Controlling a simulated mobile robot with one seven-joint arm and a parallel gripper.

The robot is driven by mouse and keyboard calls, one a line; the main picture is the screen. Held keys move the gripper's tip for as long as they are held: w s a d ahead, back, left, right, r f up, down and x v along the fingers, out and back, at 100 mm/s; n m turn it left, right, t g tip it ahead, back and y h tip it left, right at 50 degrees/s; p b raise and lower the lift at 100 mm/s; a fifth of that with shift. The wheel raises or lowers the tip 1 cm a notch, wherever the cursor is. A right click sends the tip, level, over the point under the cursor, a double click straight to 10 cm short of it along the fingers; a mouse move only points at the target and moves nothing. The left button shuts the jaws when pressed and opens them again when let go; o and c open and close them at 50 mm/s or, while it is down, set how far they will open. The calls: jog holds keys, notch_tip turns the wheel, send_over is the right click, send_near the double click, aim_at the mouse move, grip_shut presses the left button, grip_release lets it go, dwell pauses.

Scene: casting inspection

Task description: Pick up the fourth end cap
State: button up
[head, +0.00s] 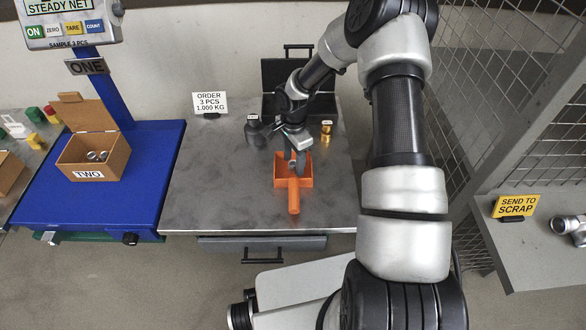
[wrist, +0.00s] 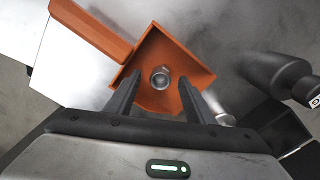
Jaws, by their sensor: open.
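A small silver end cap (wrist: 160,77) lies in the orange scoop (wrist: 178,50), seen in the wrist view with its round open end showing. The scoop also shows in the head view (head: 307,180) on the grey metal table, its handle towards me. My gripper (wrist: 158,84) is open, its two dark fingers apart on either side of the cap and pointing down into the scoop. It is not visibly touching the cap. In the head view my gripper (head: 295,158) is over the scoop's back part. More silver end caps (head: 97,155) sit in the cardboard box labelled TWO (head: 75,167).
A dark weight (head: 254,132) and a brass weight (head: 326,130) stand behind the scoop. An order card (head: 209,103) and an open black case (head: 284,74) are further back. The blue scale platform (head: 150,150) is left. A scrap shelf (head: 540,245) is right. The table left of the scoop is clear.

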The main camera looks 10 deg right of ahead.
jog(key=shift+f, duration=0.9)
jog(key=shift+c, duration=0.3)
jog(key=c, duration=1.1)
jog(key=shift+c, duration=0.2)
jog(key=shift+r, duration=0.15)
